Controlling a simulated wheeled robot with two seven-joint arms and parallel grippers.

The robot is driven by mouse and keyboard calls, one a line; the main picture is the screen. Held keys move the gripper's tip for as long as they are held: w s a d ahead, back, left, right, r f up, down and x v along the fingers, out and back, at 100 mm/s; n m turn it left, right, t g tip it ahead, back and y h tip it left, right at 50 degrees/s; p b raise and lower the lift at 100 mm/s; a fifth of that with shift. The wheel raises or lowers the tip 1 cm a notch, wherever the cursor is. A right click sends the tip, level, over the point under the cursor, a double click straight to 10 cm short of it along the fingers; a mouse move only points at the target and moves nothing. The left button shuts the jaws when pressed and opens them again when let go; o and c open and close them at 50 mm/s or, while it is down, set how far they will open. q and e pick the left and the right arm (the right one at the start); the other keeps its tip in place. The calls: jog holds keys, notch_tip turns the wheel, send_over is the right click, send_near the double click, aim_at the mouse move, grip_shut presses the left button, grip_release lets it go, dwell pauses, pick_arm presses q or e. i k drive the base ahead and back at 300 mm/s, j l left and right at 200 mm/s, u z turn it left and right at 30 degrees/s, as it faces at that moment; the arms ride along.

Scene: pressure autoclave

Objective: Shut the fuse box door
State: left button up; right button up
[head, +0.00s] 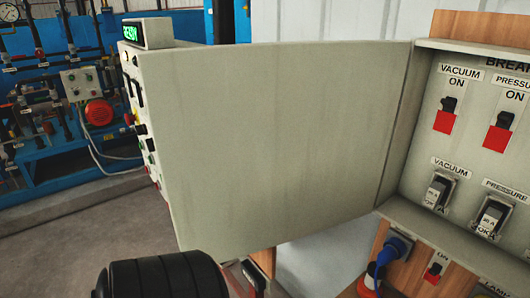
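The fuse box door (275,130) stands wide open. Its broad, plain beige face fills the middle of the head view, and its right edge meets the fuse box (408,150) at the right. The left edge of the door carries knobs, lamps and a lit green display (130,33), seen almost edge-on. A black ribbed part of what looks like my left arm shows at the bottom, below the door. At its right end is what seems to be my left gripper (251,278), mostly cut off and apart from the door; its opening cannot be made out. My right gripper is not in view.
Inside the fuse box are breakers labelled vacuum (438,192) and pressure (492,216), with red-marked switches above. A blue plug (392,250) sticks out below the box. Blue machinery with a red round part (98,112) stands at the left. Grey floor is open at lower left.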

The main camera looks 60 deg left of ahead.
aim_at(259, 147)
jog(key=j+u, duration=0.25)
jog(key=u, duration=0.15)
jog(key=j+u, duration=0.25)
jog(key=u, duration=0.15)
jog(key=j+u, duration=0.25)
jog(key=u, duration=0.2)
jog(key=i+j+u, duration=0.1)
jog(key=u, duration=0.3)
jog(key=i+j+u, duration=0.1)
jog(key=j+u, duration=0.15)
jog(key=i+j+u, duration=0.25)
jog(key=j+z, duration=0.15)
jog(key=z, duration=0.25)
jog(key=i+j+z, duration=0.1)
jog(key=z, duration=0.3)
jog(key=j+z, duration=0.2)
jog(key=z, duration=0.15)
